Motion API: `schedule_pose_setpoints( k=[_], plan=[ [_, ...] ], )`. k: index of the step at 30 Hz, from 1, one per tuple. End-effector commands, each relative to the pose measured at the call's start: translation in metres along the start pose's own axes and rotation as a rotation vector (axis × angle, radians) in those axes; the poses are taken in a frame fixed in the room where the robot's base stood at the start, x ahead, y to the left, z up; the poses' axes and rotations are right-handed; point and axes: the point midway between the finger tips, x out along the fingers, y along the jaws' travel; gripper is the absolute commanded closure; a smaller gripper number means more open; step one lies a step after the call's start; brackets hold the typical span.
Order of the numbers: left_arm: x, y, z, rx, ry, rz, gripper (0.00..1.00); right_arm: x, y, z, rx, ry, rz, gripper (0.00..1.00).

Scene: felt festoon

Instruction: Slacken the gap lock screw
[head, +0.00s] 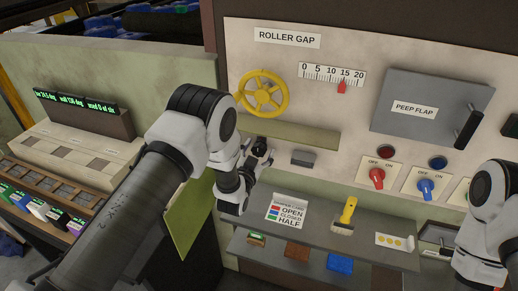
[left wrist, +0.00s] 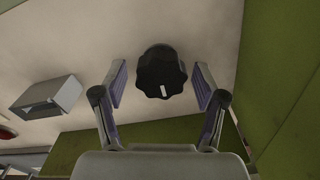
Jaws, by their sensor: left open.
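The gap lock screw seems to be the black lobed knob (head: 260,147) on the cream panel below the yellow handwheel. In the left wrist view the knob (left wrist: 162,74) shows a short white mark on its face. My left gripper (head: 256,158) is at the knob, its fingers open. In the left wrist view the knob is between the fingertips of my left gripper (left wrist: 160,88), with a gap on each side. My right arm is at the right edge of the head view; its fingers are not clear there.
The yellow handwheel (head: 263,93) and the roller gap scale (head: 332,76), red pointer near 15, are above. A small grey box (head: 303,158) sits right of the knob. A ledge (head: 290,134) runs above it.

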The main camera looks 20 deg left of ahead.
Motion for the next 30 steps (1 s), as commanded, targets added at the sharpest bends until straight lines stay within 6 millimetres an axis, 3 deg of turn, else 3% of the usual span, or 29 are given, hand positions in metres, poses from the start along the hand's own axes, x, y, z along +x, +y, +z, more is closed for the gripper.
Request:
schedule_pose_setpoints(
  k=[1,6,20,30],
  plan=[
    [0.0,0.0,0.0,0.0,0.0,0.0,0.29,0.0,0.0,0.0,0.0,0.0,0.0,0.6],
    [0.0,0.0,0.0,0.0,0.0,0.0,0.89,0.0,0.0,0.0,0.0,0.0,0.0,0.6],
    [-0.001,0.0,0.002,-0.048,-0.001,0.0,0.89,0.006,0.0,0.0,0.0,0.0,0.0,0.6],
    [0.0,0.0,0.004,-0.265,0.001,0.0,0.89,0.028,0.0,0.0,0.0,0.0,0.0,0.6]
  ],
)
